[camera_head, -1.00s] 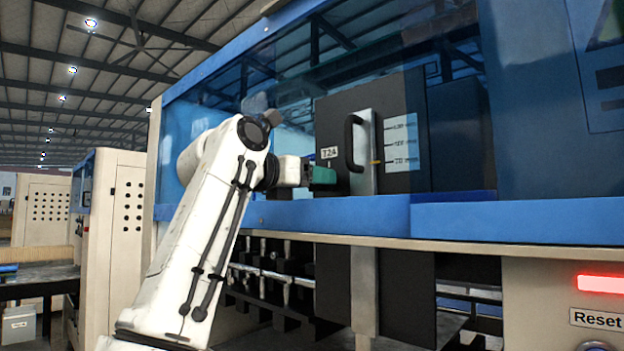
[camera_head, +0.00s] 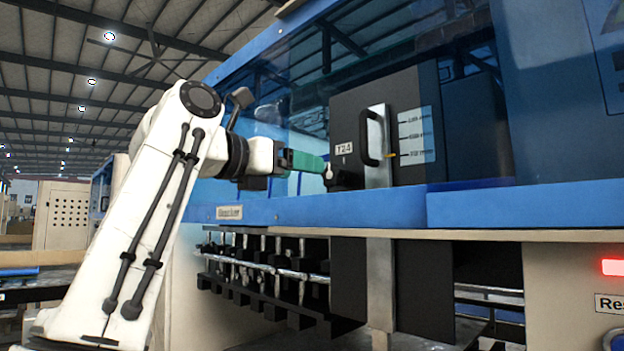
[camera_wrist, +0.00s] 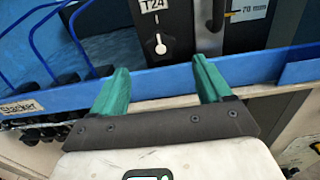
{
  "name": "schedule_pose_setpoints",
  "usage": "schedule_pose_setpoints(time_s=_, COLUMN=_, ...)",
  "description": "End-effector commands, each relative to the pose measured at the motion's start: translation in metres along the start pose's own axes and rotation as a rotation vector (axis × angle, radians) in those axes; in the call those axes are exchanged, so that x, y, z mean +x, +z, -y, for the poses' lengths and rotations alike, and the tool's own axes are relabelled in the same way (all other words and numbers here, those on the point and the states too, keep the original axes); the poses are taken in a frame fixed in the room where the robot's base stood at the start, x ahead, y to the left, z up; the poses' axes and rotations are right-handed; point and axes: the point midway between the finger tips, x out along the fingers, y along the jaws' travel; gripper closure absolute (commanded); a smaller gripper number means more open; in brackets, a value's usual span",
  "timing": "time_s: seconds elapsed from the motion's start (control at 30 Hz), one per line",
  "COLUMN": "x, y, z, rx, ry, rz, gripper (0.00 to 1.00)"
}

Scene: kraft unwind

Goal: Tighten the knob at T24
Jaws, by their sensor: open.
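The T24 label (camera_head: 344,148) is on a dark box behind the blue machine frame. Below it in the wrist view is the knob (camera_wrist: 160,46), a small white pointer-shaped piece on the dark panel, its narrow end up toward a white mark. The label also shows in the wrist view (camera_wrist: 155,4). My gripper (camera_wrist: 155,76) has green fingers spread wide with nothing between them. The knob lies ahead of the gap, apart from the fingers. In the head view my gripper (camera_head: 318,164) is just left of the box, and a small white piece (camera_head: 328,172) shows at its tip.
A black handle (camera_head: 366,138) on a metal strip stands right of the label, beside a scale plate (camera_head: 416,136). The blue rail (camera_head: 380,204) runs below the box. A Stacker label (camera_wrist: 20,108) is at left in the wrist view. Blue tinted panels surround the opening.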

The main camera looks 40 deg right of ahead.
Motion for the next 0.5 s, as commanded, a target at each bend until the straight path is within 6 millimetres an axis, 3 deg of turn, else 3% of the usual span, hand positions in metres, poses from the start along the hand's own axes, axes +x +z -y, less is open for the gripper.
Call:
schedule_pose_setpoints(time_s=0.2, x=-0.020, y=0.000, z=0.000, rx=0.000, ry=0.001, rz=0.000, gripper=0.22)
schedule_pose_setpoints(time_s=0.5, x=-0.022, y=0.000, z=0.000, rx=0.000, ry=0.000, rz=-0.001, gripper=0.22)
